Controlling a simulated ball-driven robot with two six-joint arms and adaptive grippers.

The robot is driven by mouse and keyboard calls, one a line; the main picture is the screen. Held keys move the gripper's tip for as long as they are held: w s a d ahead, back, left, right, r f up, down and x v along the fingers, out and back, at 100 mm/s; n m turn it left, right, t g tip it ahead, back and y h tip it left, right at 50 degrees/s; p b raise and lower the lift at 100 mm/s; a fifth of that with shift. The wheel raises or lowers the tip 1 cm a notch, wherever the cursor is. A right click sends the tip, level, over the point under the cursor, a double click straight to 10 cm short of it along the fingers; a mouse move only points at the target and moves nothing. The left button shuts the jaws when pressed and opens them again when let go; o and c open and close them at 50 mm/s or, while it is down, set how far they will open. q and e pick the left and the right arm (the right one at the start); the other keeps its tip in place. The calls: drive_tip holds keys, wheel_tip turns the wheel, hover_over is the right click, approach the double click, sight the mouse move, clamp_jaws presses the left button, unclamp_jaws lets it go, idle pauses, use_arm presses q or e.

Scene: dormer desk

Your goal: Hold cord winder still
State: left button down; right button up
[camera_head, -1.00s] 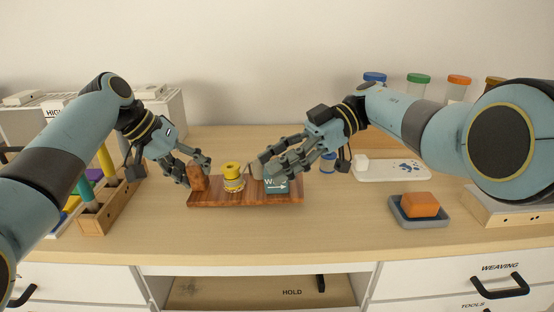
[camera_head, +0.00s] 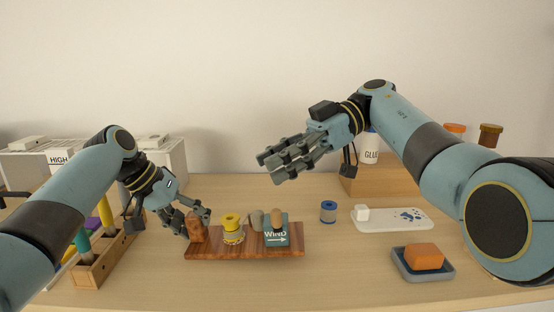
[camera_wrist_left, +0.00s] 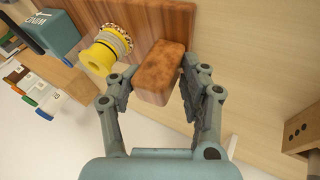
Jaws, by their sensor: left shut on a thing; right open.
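The cord winder is a reddish-brown wooden board (camera_head: 245,252) lying on the desk. It carries a brown end block (camera_head: 196,234), a yellow spool (camera_head: 231,222) with pale cord, and a teal WIND box (camera_head: 276,239) with a tan knob (camera_head: 277,214). My left gripper (camera_head: 194,222) is shut on the brown end block at the board's left end. In the left wrist view the block (camera_wrist_left: 160,73) sits between the fingers, with the spool (camera_wrist_left: 103,54) beside it. My right gripper (camera_head: 272,170) is open and empty, raised above the board.
A blue spool (camera_head: 328,212) stands right of the board. A white tray (camera_head: 395,224) and an orange block (camera_head: 424,256) in a grey dish (camera_head: 420,273) are further right. A wooden rack (camera_head: 103,265) with coloured pegs stands at left. Desk in front of the board is clear.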

wheel_tip(320, 180, up, 2)
drive_tip(key=w+r+m+t+y, duration=0.1)
drive_tip(key=w+t, duration=0.1)
drive_tip(key=m+t, duration=0.5)
approach(276, 210)
drive_tip(key=x, duration=0.9)
drive_tip(key=shift+d+f, duration=0.1)
drive_tip(key=shift+f, duration=0.25)
drive_tip(key=shift+a+f, duration=0.25)
drive_tip(key=shift+a, duration=0.3)
clamp_jaws()
